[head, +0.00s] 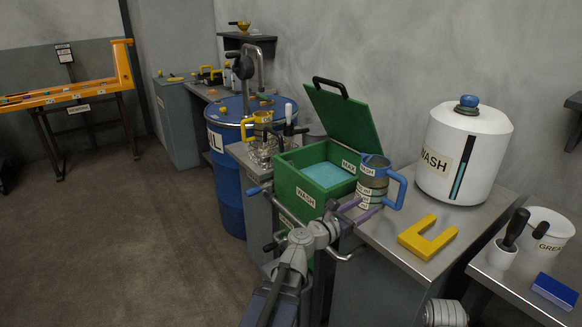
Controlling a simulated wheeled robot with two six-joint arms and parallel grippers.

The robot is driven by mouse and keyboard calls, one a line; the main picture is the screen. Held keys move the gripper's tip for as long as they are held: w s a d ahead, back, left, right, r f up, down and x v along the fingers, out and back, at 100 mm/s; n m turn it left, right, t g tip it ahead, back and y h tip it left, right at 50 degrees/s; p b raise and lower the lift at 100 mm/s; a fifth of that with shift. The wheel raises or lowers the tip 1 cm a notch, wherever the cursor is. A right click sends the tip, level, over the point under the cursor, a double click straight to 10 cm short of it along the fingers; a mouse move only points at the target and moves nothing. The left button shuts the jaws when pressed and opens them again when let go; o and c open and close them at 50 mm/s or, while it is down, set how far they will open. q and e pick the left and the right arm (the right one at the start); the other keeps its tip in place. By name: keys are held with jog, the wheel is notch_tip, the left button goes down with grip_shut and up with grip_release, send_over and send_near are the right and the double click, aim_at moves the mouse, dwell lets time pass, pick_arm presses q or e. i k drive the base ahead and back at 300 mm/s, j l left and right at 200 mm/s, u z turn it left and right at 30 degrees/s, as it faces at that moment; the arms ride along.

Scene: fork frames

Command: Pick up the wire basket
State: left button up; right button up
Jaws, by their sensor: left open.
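The wire basket (262,151) appears to be the small grey mesh-like thing on the bench, left of the green wash box. It is small and partly hidden, so its shape is hard to make out. A yellow handle shape (258,117) shows just above it; I cannot tell whether the two are joined. My left gripper (358,226) is in front of the green box, near the bench's front edge. It is open, with nothing seen between its fingers, and is apart from the basket. My right gripper is not in view.
The green wash box (297,190) has its lid up and blue liquid inside. A grey mug (373,180), yellow U-shaped block (428,237) and white wash canister (455,150) stand to its right. A blue drum (226,195) stands behind. The floor at left is clear.

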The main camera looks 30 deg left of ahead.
aim_at(267, 129)
jog(key=u, duration=1.25)
